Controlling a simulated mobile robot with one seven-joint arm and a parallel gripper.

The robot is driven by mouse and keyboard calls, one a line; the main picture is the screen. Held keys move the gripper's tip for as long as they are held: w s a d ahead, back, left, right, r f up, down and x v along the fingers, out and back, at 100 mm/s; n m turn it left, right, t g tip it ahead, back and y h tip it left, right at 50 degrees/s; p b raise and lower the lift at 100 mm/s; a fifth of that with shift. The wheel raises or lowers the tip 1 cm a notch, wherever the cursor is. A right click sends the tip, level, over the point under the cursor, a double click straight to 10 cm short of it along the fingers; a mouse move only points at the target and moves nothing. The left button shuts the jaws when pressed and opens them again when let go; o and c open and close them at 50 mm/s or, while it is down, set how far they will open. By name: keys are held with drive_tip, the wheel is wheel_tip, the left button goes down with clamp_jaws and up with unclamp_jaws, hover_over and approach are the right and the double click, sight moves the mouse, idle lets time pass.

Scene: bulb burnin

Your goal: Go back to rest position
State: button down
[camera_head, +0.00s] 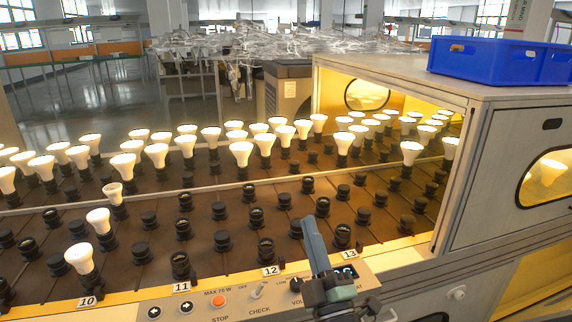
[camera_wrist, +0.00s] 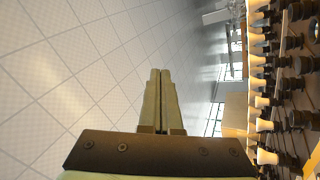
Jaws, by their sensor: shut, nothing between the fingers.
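My gripper (camera_wrist: 160,75) shows in the wrist view with its two fingers together, shut and empty. In the head view my gripper (camera_head: 309,222) rises at the lower middle, in front of the control panel and over the front edge of the bulb rack (camera_head: 137,245). I cannot tell from the head view whether it touches the rack. The wrist view shows tiled floor (camera_wrist: 70,60) beyond the fingers, and lit bulbs (camera_wrist: 266,157) in sockets along the right side.
Lit bulbs (camera_head: 241,151) stand in the back rows, with empty black sockets (camera_head: 221,241) nearer me. A burn-in cabinet (camera_head: 480,190) stands at right with a blue crate (camera_head: 490,62) on top. The control panel (camera_head: 230,297) runs along the front. Open floor (camera_head: 90,100) lies behind.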

drive_tip(key=s+d+r+m+t+h, duration=0.1)
drive_tip(key=s+r+m+h, duration=0.25)
drive_tip(key=r, duration=0.45)
drive_tip(key=s+r+m+t+h, duration=0.25)
drive_tip(key=r+m, duration=0.25)
drive_tip(key=r, duration=0.4)
drive_tip(key=s+d+r+m+h, duration=0.15)
drive_tip(key=r+m+h, duration=0.25)
drive_tip(key=r, duration=0.4)
drive_tip(key=s+a+r+m+y+p, duration=0.1)
drive_tip(key=s+a+r+y, duration=0.1)
drive_tip(key=s+a+r, duration=0.35)
drive_tip(key=s+a+r+m+y, duration=0.2)
drive_tip(key=s+r, duration=0.4)
drive_tip(key=s, duration=0.2)
wheel_tip(320, 180, up, 21)
drive_tip(key=p, duration=2.1)
drive_tip(key=shift+w+d+t+p, duration=0.3)
drive_tip(key=shift+w+d+t, duration=0.05)
drive_tip(key=shift+t, duration=0.1)
